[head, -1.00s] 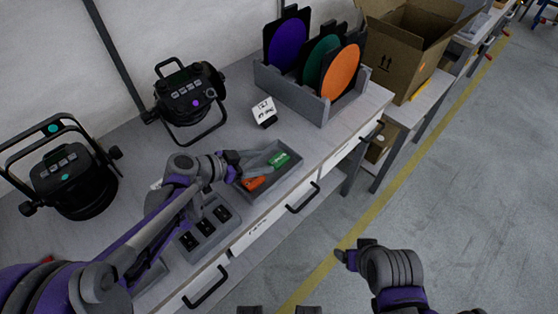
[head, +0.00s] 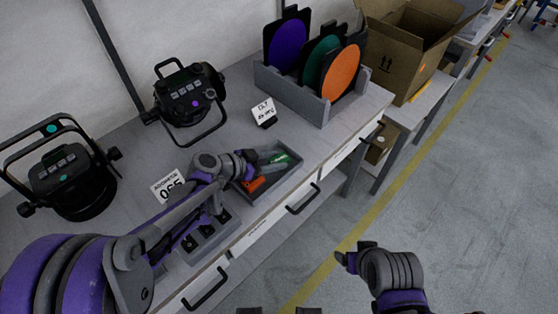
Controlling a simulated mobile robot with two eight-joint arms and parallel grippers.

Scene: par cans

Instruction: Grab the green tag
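The green tag (head: 280,158) lies in the grey tray (head: 285,183) on the bench, partly covered by my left gripper. An orange tag (head: 254,184) lies in the same tray, nearer the left. My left gripper (head: 266,165) reaches over the tray with its fingers at the green tag. Whether the fingers are apart or closed on the tag is too small to tell. My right gripper (head: 345,258) is low at the right, over the floor and away from the bench; its finger opening does not show clearly.
Two black par cans (head: 190,95) (head: 72,180) stand at the back and left. A rack (head: 300,98) holds purple, green and orange discs. A small sign (head: 264,112) stands behind the tray, and a number card (head: 168,187) is left of my arm. A cardboard box (head: 405,60) stands at right.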

